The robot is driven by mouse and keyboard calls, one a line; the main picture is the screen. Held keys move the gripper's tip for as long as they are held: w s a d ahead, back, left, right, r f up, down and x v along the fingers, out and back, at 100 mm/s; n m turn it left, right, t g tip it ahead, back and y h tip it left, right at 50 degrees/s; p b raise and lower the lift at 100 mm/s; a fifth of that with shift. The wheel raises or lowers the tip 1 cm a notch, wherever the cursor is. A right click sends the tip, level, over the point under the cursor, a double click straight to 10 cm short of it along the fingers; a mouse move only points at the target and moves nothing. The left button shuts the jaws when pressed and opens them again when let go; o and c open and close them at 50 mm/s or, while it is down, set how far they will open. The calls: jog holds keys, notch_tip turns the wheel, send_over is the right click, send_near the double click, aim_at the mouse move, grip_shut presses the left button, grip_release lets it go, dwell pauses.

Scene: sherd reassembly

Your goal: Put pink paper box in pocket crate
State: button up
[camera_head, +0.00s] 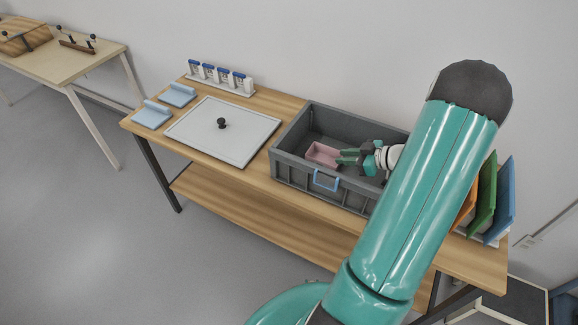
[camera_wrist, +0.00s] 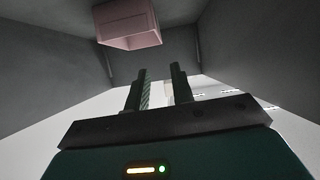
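The pink paper box (camera_head: 323,154) is inside the grey crate (camera_head: 292,170), toward its left part. In the wrist view the box (camera_wrist: 128,24) shows at the top, past my fingertips and slightly left of them. My gripper (camera_head: 347,157) reaches down into the crate, just right of the box. In the wrist view my gripper's two fingers (camera_wrist: 160,69) stand apart with nothing held between them. The box looks apart from the fingers there. My arm hides the right part of the crate in the head view.
A light blue handle (camera_head: 326,181) is on the crate's front wall. Left of the crate lies a grey-white lid with a black knob (camera_head: 221,123), beside light blue pieces (camera_head: 152,114). A rack of blue-topped items (camera_head: 219,77) stands behind. Upright coloured panels (camera_head: 487,197) stand right of my arm.

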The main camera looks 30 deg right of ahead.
jog(key=w+a+r+h, duration=0.2)
jog(key=w+r+h, duration=0.4)
jog(key=w+r, duration=0.5)
jog(key=s+a+r+m+g+h, duration=0.1)
jog(key=a+r+m+h, duration=0.35)
jog(key=a+r, duration=0.65)
jog(key=s+a+r+g+y, duration=0.1)
jog(key=s+a+g+y, duration=0.1)
jog(key=s+a, duration=0.8)
jog(key=s+a+r+m+g+y, duration=0.1)
jog(key=s+a+g+y, duration=0.2)
jog(key=s+a, duration=0.7)
jog(key=a, duration=0.3)
jog(key=shift+s+a+r, duration=0.2)
jog(key=shift+a+r, duration=0.2)
